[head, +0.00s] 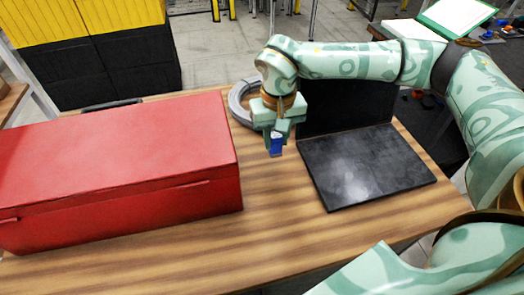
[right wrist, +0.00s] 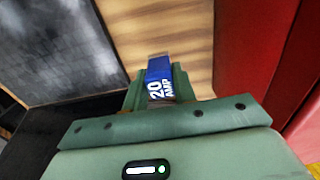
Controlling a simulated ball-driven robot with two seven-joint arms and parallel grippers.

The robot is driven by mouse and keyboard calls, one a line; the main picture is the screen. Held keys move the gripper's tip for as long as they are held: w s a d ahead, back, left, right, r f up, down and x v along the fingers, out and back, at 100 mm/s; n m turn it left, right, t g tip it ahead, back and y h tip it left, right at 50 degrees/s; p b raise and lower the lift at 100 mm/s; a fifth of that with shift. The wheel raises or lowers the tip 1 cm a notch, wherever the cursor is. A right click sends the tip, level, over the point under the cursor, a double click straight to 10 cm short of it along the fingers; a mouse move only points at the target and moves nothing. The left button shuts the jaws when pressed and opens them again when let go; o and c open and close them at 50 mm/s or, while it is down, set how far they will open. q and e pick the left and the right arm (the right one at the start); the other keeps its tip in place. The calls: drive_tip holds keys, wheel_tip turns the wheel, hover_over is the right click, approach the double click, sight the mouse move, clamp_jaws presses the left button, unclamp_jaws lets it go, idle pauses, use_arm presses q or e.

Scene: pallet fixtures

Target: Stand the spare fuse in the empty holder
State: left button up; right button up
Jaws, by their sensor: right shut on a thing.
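The spare fuse is a blue block (head: 277,145) marked "20 AMP". It also shows in the right wrist view (right wrist: 160,80), between the green fingers. My right gripper (head: 276,135) is shut on the fuse and holds it pointing down over the wooden table, between the red box and the dark slab. How far the fuse is above the table I cannot tell exactly. I cannot make out any fuse holder in either view; the gripper, the arm and the red box hide parts of the table. My left gripper is not in view.
A large red box (head: 120,150) fills the left of the wooden table (head: 260,235). A dark laptop-like slab (head: 365,165) with an upright panel (head: 340,108) stands at the right. A grey coil (head: 236,103) lies behind my gripper. The table's front middle is clear.

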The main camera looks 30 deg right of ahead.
drive_tip(key=w+f, duration=0.1)
drive_tip(key=w+a+f, duration=0.1)
drive_tip(key=f, duration=0.1)
drive_tip(key=shift+w+f+b, duration=0.2)
drive_tip(key=shift+b, duration=0.2)
wheel_tip(320, 180, down, 4)
drive_tip(key=shift+w+r+b, duration=0.15)
drive_tip(key=shift+r+b, duration=0.05)
drive_tip(key=shift+b, duration=0.3)
drive_tip(key=shift+r, duration=0.1)
drive_tip(key=o, duration=1)
